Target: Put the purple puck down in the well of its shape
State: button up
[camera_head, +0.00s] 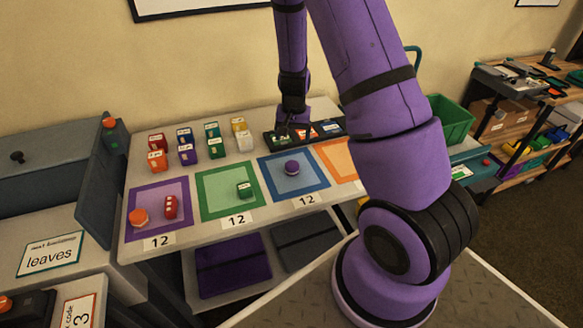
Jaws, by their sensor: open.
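A small round purple piece (292,167), which looks like the purple puck, sits on the blue square mat (292,190). A long black tray (343,133) with colour-marked places, including orange and blue ones, lies behind the mats. The well shapes are too small to tell. My gripper (291,131) points down at the tray's left end, behind the purple piece. It is open, and its fingertips are small and dark against the tray. Whether anything lies between or under the fingers cannot be told. My arm hides the tray's right end.
Several coloured blocks (186,154) stand in rows left of the tray. An orange round piece (139,217) and a red block (171,207) are on the purple mat (160,237). A green bin (452,118) stands right.

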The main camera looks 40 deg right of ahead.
jog(key=f, duration=0.2)
send_over(292, 164)
jog(key=d, duration=0.1)
notch_tip(292, 164, down, 4)
jog(key=shift+f, duration=0.2)
jog(key=f, duration=0.2)
jog(key=a+f, duration=0.1)
jog(key=f, duration=0.2)
jog(key=shift+f, duration=0.6)
jog(key=c, duration=1.1)
jog(key=shift+r, duration=0.2)
